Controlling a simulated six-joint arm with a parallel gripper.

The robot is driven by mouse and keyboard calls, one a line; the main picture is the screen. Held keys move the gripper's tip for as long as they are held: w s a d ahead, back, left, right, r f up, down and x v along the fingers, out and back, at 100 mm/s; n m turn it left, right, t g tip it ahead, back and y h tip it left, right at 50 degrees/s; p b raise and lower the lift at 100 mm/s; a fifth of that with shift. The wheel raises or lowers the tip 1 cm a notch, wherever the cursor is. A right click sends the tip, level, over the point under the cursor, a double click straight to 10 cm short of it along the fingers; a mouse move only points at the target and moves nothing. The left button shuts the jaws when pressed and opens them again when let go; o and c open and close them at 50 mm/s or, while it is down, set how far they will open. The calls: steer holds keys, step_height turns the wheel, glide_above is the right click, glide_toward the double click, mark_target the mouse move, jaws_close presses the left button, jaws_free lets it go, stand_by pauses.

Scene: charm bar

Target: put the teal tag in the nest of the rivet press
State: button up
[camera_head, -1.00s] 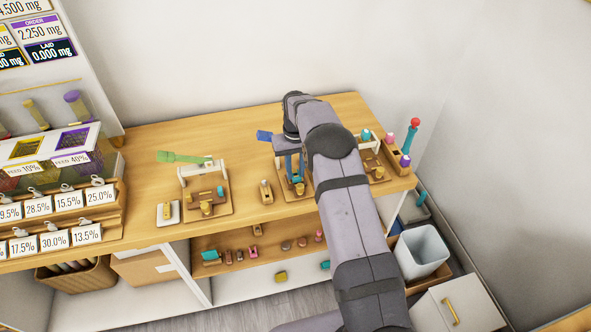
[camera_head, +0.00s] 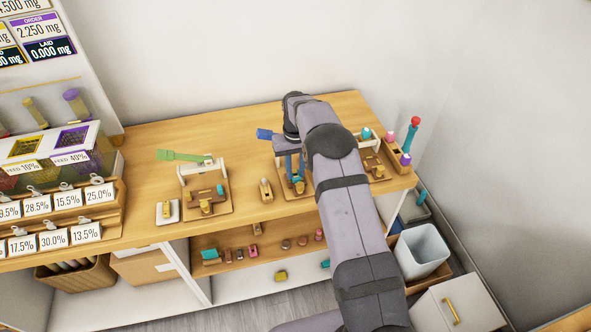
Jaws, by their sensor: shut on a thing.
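My gripper (camera_head: 294,176) points down over the wooden base (camera_head: 290,193) of the middle press, which has a blue lever (camera_head: 265,134). Its fingers are shut on a small teal piece (camera_head: 300,187), which looks like the teal tag, low over the base near the brass parts. My arm hides much of this press, so I cannot tell whether the tag touches the nest. Another press with a green lever (camera_head: 182,157) and white frame stands to the left. I cannot tell by label which press is the rivet press.
A small wooden block with a pale peg (camera_head: 265,190) stands between the two presses. A wooden holder with coloured-topped tools (camera_head: 396,153) stands at the right end. A lower shelf (camera_head: 235,256) carries several small pieces. The bench behind the left press is clear.

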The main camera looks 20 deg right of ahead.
stand_by(0.3)
steer(key=o, duration=1)
step_height(320, 180, up, 7)
steer(key=b, duration=0.2)
steer(key=shift+r+b, duration=0.1)
steer(key=shift+b, duration=0.3)
